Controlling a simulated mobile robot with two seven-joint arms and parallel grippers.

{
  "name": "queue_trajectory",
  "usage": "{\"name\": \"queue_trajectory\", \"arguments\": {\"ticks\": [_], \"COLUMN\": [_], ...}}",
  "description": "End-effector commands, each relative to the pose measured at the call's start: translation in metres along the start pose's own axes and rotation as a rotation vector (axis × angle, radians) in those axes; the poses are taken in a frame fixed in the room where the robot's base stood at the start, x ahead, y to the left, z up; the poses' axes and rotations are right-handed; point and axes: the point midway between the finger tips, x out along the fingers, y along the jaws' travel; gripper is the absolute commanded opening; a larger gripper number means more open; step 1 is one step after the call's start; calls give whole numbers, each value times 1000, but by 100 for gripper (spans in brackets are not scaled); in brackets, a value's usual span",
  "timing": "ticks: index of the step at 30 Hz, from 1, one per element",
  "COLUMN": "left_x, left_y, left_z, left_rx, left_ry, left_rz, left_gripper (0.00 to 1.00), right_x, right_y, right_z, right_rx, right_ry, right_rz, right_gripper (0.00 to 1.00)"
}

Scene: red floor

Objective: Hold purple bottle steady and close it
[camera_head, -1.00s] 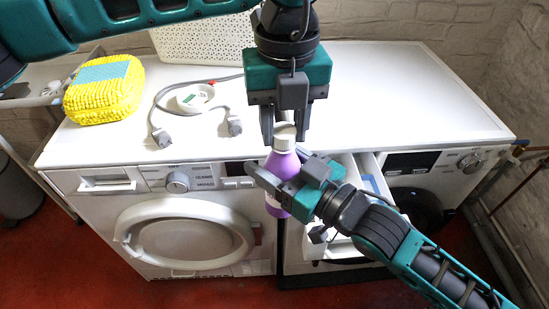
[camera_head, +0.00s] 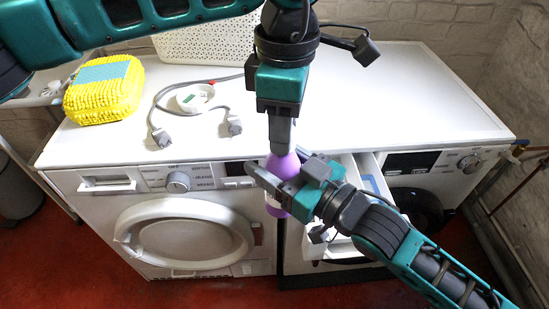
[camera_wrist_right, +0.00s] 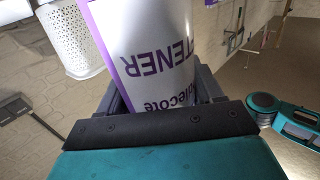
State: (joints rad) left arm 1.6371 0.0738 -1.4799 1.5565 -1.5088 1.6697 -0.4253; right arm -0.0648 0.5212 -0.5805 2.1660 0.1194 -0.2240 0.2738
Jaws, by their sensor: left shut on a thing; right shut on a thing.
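The purple bottle (camera_head: 284,166) stands upright in front of the washing machines' top edge. Its white label with purple lettering fills the middle of the right wrist view (camera_wrist_right: 155,50). My right gripper (camera_head: 278,164) comes in from the lower right and is shut around the bottle's body. My left gripper (camera_head: 281,146) points down from above and is shut on the bottle's cap, directly over the purple shoulder. Its near finger hides the cap in the head view. I cannot tell how far the cap is turned.
A white washing machine (camera_head: 215,195) stands behind the bottle, with an open detergent drawer (camera_head: 372,178) just right of it. The top's right side is clear.

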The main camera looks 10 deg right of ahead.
Motion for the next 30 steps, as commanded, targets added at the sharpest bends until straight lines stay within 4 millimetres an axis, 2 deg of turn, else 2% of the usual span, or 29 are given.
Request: {"name": "queue_trajectory", "arguments": {"ticks": [12, 18, 23, 24, 30], "left_x": [1, 1, 1, 1, 1], "left_y": [0, 0, 0, 0, 0], "left_z": [0, 0, 0, 0, 0], "left_rx": [811, 1156, 1192, 1192, 1191], "left_ry": [1, 0, 0, 0, -1], "left_rz": [-2, -2, -1, -1, 0], "left_gripper": [1, 1, 1, 39, 58], "right_x": [0, 0, 0, 0, 0], "right_y": [0, 0, 0, 0, 0], "right_z": [0, 0, 0, 0, -1], "right_rx": [0, 0, 0, -1, 0], "right_ry": [1, 1, 1, 1, 1], "right_rz": [0, 0, 0, 0, 0], "right_gripper": [0, 0, 0, 0, 0]}}
